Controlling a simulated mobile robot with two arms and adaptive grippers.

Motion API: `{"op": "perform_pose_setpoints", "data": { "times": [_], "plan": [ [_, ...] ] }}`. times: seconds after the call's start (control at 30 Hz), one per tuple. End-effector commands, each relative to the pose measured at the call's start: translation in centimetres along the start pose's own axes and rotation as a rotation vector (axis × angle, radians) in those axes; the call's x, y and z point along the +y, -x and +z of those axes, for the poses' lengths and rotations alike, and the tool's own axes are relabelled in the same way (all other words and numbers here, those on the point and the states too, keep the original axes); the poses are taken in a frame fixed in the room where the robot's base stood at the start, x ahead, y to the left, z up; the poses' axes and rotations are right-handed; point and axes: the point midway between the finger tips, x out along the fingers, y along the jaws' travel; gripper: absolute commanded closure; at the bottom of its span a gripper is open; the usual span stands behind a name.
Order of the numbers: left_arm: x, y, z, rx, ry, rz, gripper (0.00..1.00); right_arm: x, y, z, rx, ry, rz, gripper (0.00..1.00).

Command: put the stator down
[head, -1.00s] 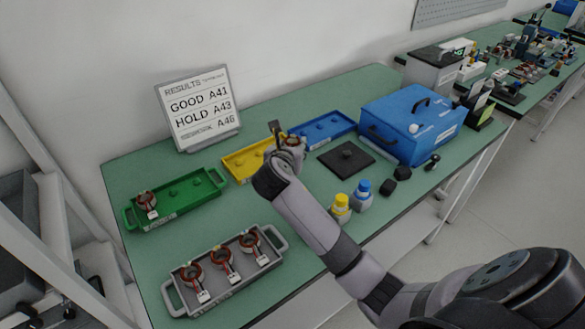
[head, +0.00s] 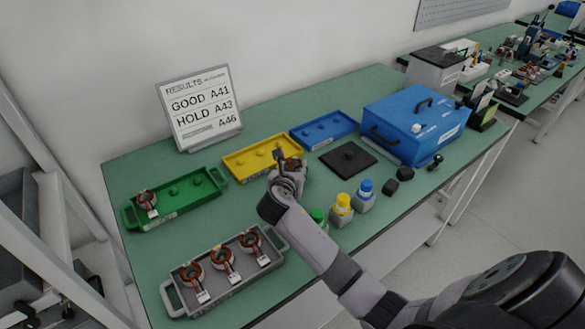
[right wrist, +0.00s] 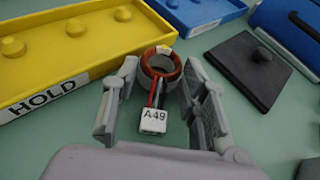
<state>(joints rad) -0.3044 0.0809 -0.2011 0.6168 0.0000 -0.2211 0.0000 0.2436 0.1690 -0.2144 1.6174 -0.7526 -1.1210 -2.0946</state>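The gripper is in front of the yellow tray (head: 233,172), which is marked HOLD in the right wrist view (right wrist: 82,72). I cannot tell whether the stator touches the green table. My left gripper is not in view.
A green tray (head: 187,203) holds one stator; a grey tray (head: 225,287) holds several. A blue tray (head: 324,130), black plate (head: 347,158) and blue box (head: 415,122) lie to the right. Bottles (head: 341,208) stand near the front edge. A results board (head: 200,108) stands behind.

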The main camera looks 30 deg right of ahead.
Motion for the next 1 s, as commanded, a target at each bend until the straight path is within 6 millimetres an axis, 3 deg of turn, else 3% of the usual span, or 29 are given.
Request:
{"op": "perform_pose_setpoints", "data": {
  "times": [0.3, 0.63, 0.77, 1.0],
  "plan": [
    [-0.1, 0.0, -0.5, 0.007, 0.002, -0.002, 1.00, 0.0, 0.0, 0.0, 0.000, 0.000, 0.000, 0.41],
    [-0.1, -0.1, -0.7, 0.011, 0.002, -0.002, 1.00, 0.0, 0.2, 0.2, 0.000, 0.000, 0.000, 0.41],
    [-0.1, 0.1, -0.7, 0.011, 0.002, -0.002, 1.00, 0.0, 1.9, 0.2, 0.000, 0.001, 0.002, 0.41],
    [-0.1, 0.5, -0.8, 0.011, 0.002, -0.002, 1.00, 0.1, 7.1, 0.2, 0.002, -0.002, 0.002, 0.41]
  ]
}}
